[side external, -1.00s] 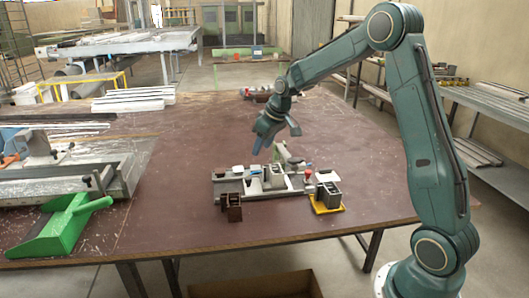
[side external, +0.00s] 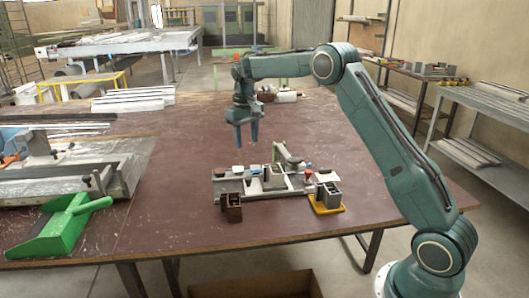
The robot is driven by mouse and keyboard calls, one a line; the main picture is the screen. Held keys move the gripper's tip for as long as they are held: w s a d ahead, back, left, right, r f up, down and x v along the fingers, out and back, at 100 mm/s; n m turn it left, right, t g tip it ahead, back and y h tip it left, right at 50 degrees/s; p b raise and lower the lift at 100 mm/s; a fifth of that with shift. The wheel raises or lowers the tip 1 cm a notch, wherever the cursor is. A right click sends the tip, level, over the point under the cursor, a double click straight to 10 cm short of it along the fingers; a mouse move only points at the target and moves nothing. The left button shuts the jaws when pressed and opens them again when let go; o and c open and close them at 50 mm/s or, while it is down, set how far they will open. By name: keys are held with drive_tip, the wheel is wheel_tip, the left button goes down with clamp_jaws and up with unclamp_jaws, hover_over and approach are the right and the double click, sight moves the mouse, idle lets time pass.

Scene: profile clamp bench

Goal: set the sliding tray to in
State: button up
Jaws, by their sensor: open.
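A grey profile clamp fixture (side external: 262,192) lies on the brown bench. It carries small white, blue and red parts and a raised pale green lever (side external: 284,152). I cannot tell for certain which part of it is the sliding tray, or its position, at this size. My gripper (side external: 246,146) points down with its two blue fingers apart and nothing between them. It is above and behind the left half of the fixture in the picture, apart from it.
A dark brown box (side external: 231,208) stands at the fixture's front left. A grey block (side external: 328,191) on a yellow base (side external: 327,208) stands at its front right. A green dustpan (side external: 55,228) lies at the bench's left. The bench's front middle is clear.

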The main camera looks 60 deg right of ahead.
sight(249, 178)
drive_tip(key=shift+w+a, duration=0.15)
drive_tip(key=shift+a, duration=0.05)
drive_tip(key=f, duration=1.3)
drive_tip(key=shift+d+f, duration=0.3)
drive_tip(key=shift+f, duration=0.05)
drive_tip(key=shift+c, duration=0.5)
clamp_jaws()
